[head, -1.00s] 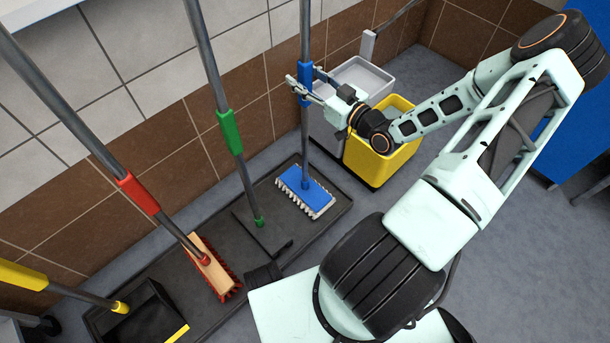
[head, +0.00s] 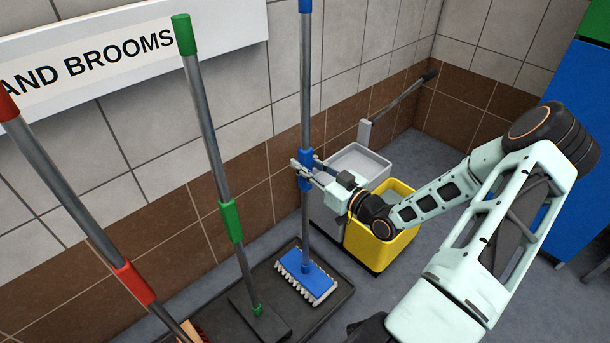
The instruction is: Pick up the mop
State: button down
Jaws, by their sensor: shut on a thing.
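The mop (head: 306,231) stands upright against the tiled wall, with a grey pole, a blue grip sleeve and a blue head (head: 307,277) with white fringe. Its head appears to rest on the black tray (head: 342,292). My gripper (head: 304,171) is shut on the mop's pole at the blue sleeve. The fingers reach around it from the right. The far finger is partly hidden by the pole.
A green-sleeved tool (head: 232,222) and a red-sleeved broom (head: 134,284) lean at the left. A yellow bucket (head: 402,242) with a grey wringer (head: 362,160) stands close behind and right of the mop, under my arm. A blue cabinet (head: 580,110) is at the right.

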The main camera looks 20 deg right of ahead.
aim_at(308, 143)
jog(key=shift+r, duration=0.65)
jog(key=s+r+p, duration=0.1)
jog(key=r, duration=0.1)
jog(key=s+d+r+p, duration=0.1)
jog(key=r, duration=0.1)
jog(key=s+r+p, duration=0.1)
jog(key=s+r, duration=0.1)
jog(key=shift+s+d+r, duration=0.1)
jog(key=shift+d, duration=0.15)
jog(key=s+d+r+p, duration=0.2)
jog(key=s+r, duration=0.2)
jog(key=s, duration=0.5)
jog(key=shift+d+p, duration=0.4)
jog(key=shift+r, duration=0.1)
jog(key=shift+r, duration=0.15)
